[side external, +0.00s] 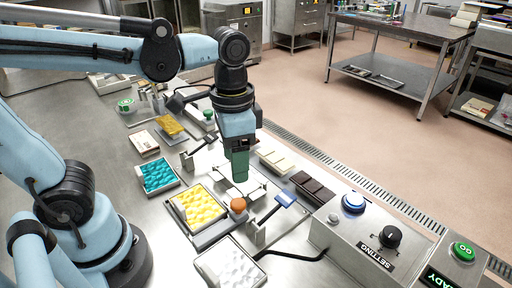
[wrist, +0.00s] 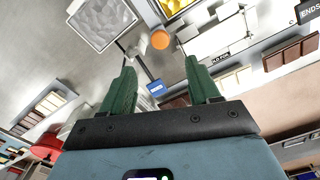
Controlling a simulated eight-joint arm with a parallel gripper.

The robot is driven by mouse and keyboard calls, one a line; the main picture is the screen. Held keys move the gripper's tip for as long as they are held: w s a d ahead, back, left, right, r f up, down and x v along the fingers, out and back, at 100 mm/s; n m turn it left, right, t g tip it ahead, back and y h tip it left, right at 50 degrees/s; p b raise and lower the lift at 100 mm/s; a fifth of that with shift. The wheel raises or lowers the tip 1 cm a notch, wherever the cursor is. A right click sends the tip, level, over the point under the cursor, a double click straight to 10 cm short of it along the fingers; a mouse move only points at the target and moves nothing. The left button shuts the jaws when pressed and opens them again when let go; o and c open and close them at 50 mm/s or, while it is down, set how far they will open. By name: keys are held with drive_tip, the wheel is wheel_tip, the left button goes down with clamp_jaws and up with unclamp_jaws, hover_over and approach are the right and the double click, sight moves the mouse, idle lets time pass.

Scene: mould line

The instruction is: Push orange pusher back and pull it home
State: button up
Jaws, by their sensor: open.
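The orange pusher (side external: 238,205) has a round orange knob and stands at the right edge of the yellow-filled mould tray (side external: 174,204). The knob also shows in the wrist view (wrist: 160,40), beyond my fingertips. My gripper (side external: 240,178) has green fingers and hangs above the bench, just above the knob in the side view. In the wrist view my gripper (wrist: 160,64) has its two fingers apart with nothing held between them. The knob appears clear of both fingers; the exact gap is hard to tell.
A blue-handled lever (side external: 286,198) stands right of the knob. A white mould (side external: 230,262) lies in front and a teal mould (side external: 158,175) to the left. Chocolate bars (side external: 312,187) lie behind. A control box (side external: 365,235) with knobs takes the front right.

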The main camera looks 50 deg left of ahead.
sight(238, 202)
drive_tip(key=shift+f, duration=5.35)
clamp_jaws()
